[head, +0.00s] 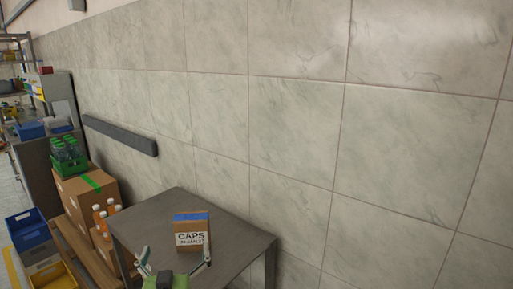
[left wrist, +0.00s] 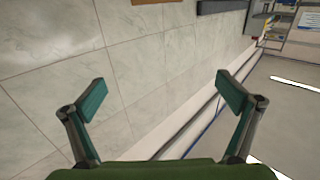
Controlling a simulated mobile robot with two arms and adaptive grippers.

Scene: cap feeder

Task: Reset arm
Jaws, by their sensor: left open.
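My left gripper (head: 175,262) shows at the bottom of the head view, in front of the caps box. Its two fingers are spread apart. In the left wrist view the gripper (left wrist: 162,95) is open, with nothing between its dark green fingertips; behind them are the tiled wall and the floor. A brown cardboard box labelled CAPS (head: 191,231), with a blue top edge, stands on the grey metal table (head: 240,238). My right gripper is in neither view.
A tiled wall (head: 290,120) runs behind the table, with a dark rail (head: 120,135) on it. Left of the table are a cardboard box (head: 82,198), a green crate of bottles (head: 68,158), orange bottles (head: 105,217), a blue bin (head: 30,232) and a yellow bin (head: 55,278).

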